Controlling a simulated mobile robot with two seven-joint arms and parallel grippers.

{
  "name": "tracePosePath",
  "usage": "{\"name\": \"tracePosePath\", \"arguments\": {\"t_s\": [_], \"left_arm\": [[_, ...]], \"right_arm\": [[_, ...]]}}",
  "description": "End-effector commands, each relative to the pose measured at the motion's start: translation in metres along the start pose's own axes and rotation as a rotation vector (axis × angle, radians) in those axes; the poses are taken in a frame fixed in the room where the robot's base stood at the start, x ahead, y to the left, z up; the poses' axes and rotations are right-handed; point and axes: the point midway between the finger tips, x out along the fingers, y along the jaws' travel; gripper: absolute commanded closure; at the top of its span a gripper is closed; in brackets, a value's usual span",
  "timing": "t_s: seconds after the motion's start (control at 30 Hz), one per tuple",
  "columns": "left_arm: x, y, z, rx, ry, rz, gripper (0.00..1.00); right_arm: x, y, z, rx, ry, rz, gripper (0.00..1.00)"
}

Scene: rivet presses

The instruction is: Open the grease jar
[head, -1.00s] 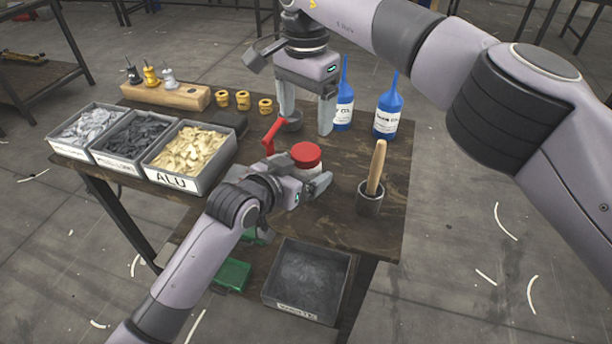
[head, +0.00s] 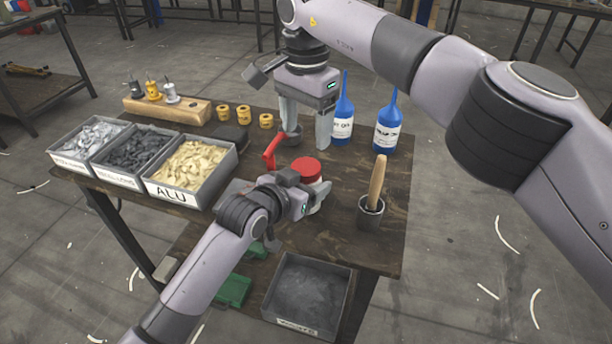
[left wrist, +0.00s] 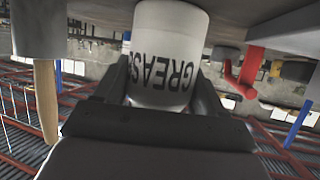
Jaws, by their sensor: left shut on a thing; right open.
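The grease jar is a white jar (left wrist: 168,50) with GREASE printed on it and a red lid (head: 306,169) on top. My left gripper (head: 312,190) is shut around the jar's body at the front middle of the table, and its fingers show on both sides of the jar in the left wrist view. The lid sits on the jar and no finger touches it. My right gripper (head: 305,135) points down behind the jar, open, with its fingers apart. It is clear of the lid.
A red-handled tool (head: 272,152) stands close to the left of the jar. A grey cup (head: 369,214) with a wooden-handled brush is to the right. Blue bottles (head: 386,135) stand at the back right. Three bins, the nearest marked ALU (head: 170,194), fill the left side.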

Motion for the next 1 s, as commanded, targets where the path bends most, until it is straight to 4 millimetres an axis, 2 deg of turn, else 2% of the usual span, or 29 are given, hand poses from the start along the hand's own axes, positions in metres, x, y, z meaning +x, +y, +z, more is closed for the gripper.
{"name": "tracePosePath", "arguments": {"t_s": [0.17, 0.27, 1.0], "left_arm": [[-0.0001, -0.0001, 0.0002, 0.000, -0.001, 0.000, 1.00], [-0.0001, -0.0001, 0.0003, 0.000, -0.001, 0.000, 1.00], [-0.0001, -0.0002, 0.0005, 0.000, -0.001, 0.000, 1.00]], "right_arm": [[-0.0001, 0.0000, 0.0000, 0.137, 0.000, 0.000, 0.30], [-0.0002, 0.0000, 0.0000, 0.279, 0.000, 0.000, 0.30], [-0.0002, 0.0000, -0.0002, 1.450, 0.000, -0.001, 0.30]]}}
